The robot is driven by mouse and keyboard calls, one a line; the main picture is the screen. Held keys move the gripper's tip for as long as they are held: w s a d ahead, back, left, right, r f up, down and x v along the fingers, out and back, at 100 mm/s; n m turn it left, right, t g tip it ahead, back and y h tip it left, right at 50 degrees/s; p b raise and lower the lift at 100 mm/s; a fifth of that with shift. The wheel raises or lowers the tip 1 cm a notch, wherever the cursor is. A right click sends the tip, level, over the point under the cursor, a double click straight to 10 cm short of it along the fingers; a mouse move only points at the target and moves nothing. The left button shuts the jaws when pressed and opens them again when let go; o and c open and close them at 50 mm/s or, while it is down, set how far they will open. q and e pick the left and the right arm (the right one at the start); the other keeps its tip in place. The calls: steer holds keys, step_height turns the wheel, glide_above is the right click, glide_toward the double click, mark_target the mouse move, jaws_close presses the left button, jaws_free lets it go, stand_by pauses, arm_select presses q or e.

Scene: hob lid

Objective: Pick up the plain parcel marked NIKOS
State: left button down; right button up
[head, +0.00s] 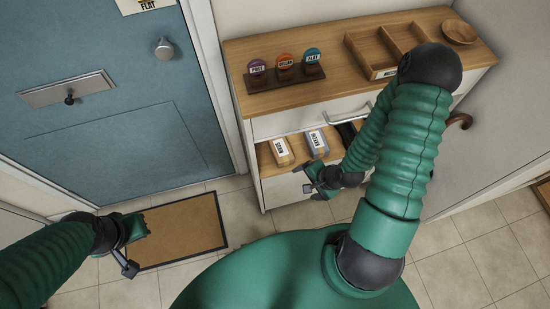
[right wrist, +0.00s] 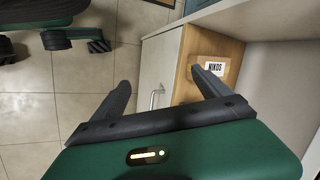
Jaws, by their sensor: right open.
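The plain brown parcel (head: 282,153) lies in the open shelf bay of the cabinet, at the left. In the right wrist view the brown parcel (right wrist: 226,67) shows its white label reading NIKOS, just beyond the right-hand finger. My right gripper (head: 317,178) is open and empty in front of the bay, apart from the parcel. Its two fingers also show spread in the right wrist view (right wrist: 162,85). My left gripper (head: 133,247) is open and empty above the doormat's left side, far from the parcel.
A grey labelled parcel (head: 317,142) lies right of the brown one. A dark item beside it is partly hidden by my right arm. The cabinet top (head: 330,93) carries a stand with three labelled knobs (head: 285,68), a divided tray (head: 381,57) and a bowl (head: 459,32). A doormat (head: 190,231) lies before the blue door (head: 95,95).

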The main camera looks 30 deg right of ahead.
step_height(320, 180, down, 7)
steer(key=a+m+t+b, duration=0.2)
steer(key=m, duration=0.4)
steer(key=m+t+h+b, duration=0.4)
steer(key=m+t+b, duration=0.3)
steer(key=m, duration=0.9)
glide_toward(283, 151)
steer(key=x, duration=0.3)
steer(key=shift+s+d+f, duration=0.1)
steer(key=shift+s+f, duration=0.1)
steer(key=b+x, duration=0.1)
steer(key=x, duration=0.3)
steer(key=b+x, duration=0.1)
steer(key=x, duration=0.4)
steer(key=shift+w+a+r, duration=0.1)
steer(key=shift+a+r, duration=0.05)
steer(key=shift+a, duration=0.1)
steer(key=shift+w+d, duration=0.1)
steer(key=shift+w, duration=0.05)
arm_select(q)
step_height(283, 151, down, 14)
steer(key=a, duration=0.1)
steer(key=shift+a, duration=0.3)
arm_select(e)
steer(key=shift+c, duration=0.2)
